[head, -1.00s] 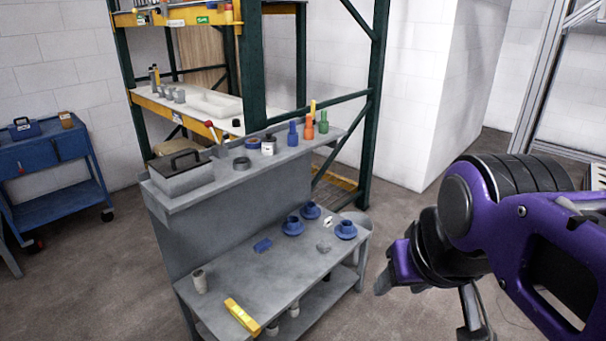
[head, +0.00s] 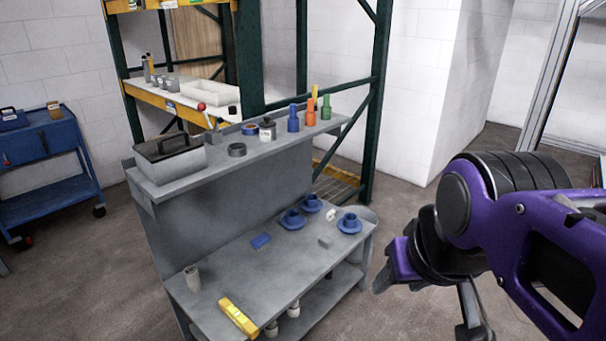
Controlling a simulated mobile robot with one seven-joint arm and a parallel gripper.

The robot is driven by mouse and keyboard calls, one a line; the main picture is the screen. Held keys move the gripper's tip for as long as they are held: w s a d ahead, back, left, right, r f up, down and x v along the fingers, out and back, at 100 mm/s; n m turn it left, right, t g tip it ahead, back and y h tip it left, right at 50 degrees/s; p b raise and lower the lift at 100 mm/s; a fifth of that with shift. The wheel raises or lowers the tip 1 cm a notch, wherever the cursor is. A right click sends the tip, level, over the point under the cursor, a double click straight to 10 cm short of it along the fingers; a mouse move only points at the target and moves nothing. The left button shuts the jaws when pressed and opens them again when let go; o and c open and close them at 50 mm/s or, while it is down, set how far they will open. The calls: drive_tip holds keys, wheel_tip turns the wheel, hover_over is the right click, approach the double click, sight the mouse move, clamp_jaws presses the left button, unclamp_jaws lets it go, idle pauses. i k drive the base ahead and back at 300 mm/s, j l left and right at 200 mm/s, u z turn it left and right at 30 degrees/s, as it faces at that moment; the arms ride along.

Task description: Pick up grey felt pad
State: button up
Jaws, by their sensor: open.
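A small grey piece (head: 325,242), which looks like the grey felt pad, lies on the lower top of a grey workbench (head: 225,270). It is beside the blue cups and saucers; its material is too small to make out. My gripper (head: 428,308), on my purple arm, is at the lower right, in front of and to the right of the bench. It is open and appears empty, well apart from the grey piece.
Near the grey piece are a white item (head: 347,218), a blue cup on a saucer (head: 349,226) and a blue block (head: 261,241). A yellow level (head: 238,317) lies at the front edge. The raised shelf holds a toolbox (head: 169,157) and bottles.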

sight(327, 241)
drive_tip(key=z, duration=1.7)
drive_tip(key=u, duration=1.9)
drive_tip(key=i+l+u, duration=0.2)
drive_tip(key=u, duration=0.2)
drive_tip(key=i+l+u, duration=0.15)
drive_tip(key=u, duration=0.3)
drive_tip(key=i+l+u, duration=0.1)
drive_tip(key=l, duration=0.2)
drive_tip(key=i+l+u, duration=0.1)
drive_tip(key=l, duration=0.2)
drive_tip(key=l+u, duration=0.1)
drive_tip(key=l, duration=0.2)
drive_tip(key=i, duration=0.1)
